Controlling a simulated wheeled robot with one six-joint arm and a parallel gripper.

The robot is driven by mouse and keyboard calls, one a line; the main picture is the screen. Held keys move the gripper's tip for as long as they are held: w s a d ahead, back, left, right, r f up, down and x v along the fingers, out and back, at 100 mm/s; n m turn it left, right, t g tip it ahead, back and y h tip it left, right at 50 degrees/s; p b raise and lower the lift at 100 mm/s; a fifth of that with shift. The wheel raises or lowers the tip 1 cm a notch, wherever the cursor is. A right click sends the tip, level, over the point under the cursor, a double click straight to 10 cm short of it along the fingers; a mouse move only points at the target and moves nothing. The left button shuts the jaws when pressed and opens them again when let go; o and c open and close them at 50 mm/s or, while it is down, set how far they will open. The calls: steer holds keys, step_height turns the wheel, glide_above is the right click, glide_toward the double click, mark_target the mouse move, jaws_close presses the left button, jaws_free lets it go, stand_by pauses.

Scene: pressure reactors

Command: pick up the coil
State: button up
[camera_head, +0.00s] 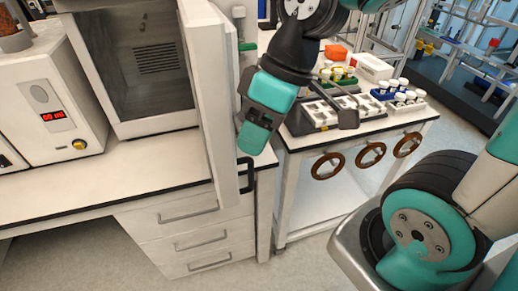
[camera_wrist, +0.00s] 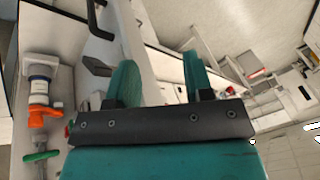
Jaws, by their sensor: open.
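Three brown rings that look like coils hang in a row on the front of the white trolley: a left one (camera_head: 328,165), a middle one (camera_head: 371,155) and a right one (camera_head: 407,145). I cannot tell which is the task's coil. No ring is recognisable in the wrist view. My gripper (camera_head: 253,139) points down, left of the rings and apart from them, beside an open white cabinet door. In the wrist view, the two teal fingers of my gripper (camera_wrist: 160,80) stand apart with nothing between them.
The cabinet door (camera_head: 212,110) stands close left of my gripper. The trolley top (camera_head: 425,114) bears trays and several capped vials. A white device with a red display (camera_head: 52,116) is at left. A bottle with an orange part (camera_wrist: 38,90) shows in the wrist view. Floor below the rings is clear.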

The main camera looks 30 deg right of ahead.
steer(key=s+a+r, duration=0.1)
steer(key=s+a, duration=0.2)
steer(key=s, duration=0.2)
steer(key=shift+s+r+m+g, duration=0.2)
steer(key=shift+r+m+g, duration=0.05)
steer(key=shift+m+g, duration=0.15)
steer(key=o, duration=0.6)
steer(key=shift+c, duration=0.2)
